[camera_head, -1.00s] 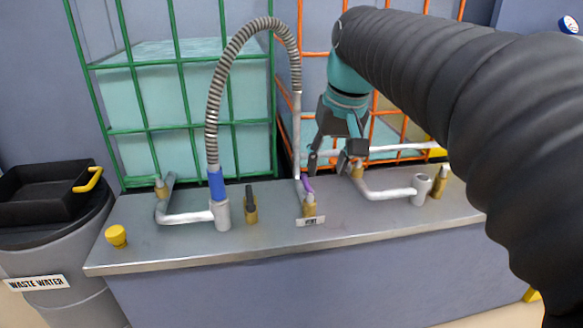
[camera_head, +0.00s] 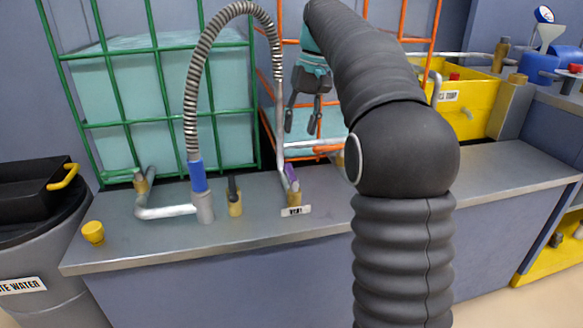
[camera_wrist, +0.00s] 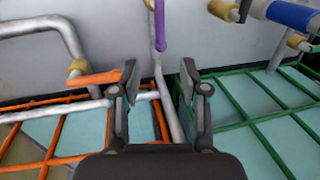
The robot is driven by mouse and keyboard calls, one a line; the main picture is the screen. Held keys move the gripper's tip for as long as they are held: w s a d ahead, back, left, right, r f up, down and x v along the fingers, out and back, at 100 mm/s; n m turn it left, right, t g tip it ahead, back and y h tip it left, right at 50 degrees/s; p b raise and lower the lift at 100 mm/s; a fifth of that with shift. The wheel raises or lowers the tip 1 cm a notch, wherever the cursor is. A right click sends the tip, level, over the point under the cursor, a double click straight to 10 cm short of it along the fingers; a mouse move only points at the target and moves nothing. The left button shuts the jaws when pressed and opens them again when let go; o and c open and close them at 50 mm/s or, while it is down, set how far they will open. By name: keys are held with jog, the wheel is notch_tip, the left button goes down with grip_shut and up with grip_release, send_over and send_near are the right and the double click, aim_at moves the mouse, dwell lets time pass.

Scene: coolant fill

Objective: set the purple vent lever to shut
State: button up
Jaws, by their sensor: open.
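The purple vent lever (camera_head: 291,174) sits on a brass valve body (camera_head: 295,198) on the grey bench, behind a small white label (camera_head: 296,211). The lever points up and back, leaning slightly left, beside the foot of a thin grey pipe. My gripper (camera_head: 301,124) is open and empty, pointing down, above and behind the lever and apart from it. In the wrist view the purple lever (camera_wrist: 160,27) shows at top centre, beyond the gap between my open fingers (camera_wrist: 159,72); its upper base is partly cut off by the frame edge.
A green cage (camera_head: 125,125) stands behind left, an orange cage (camera_head: 265,135) behind my gripper. A ribbed hose (camera_head: 191,100) arches left of the lever. A black-handled valve (camera_head: 235,205) stands close left. A yellow bin (camera_head: 455,120) is at right. The bench front is clear.

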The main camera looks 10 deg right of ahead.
aim_at(291, 168)
jog(key=f, duration=0.3)
jog(key=a+f+b, duration=0.1)
jog(key=f, duration=0.3)
jog(key=a+f+b, duration=0.1)
jog(key=f, duration=0.2)
jog(key=shift+f, duration=0.2)
grip_shut()
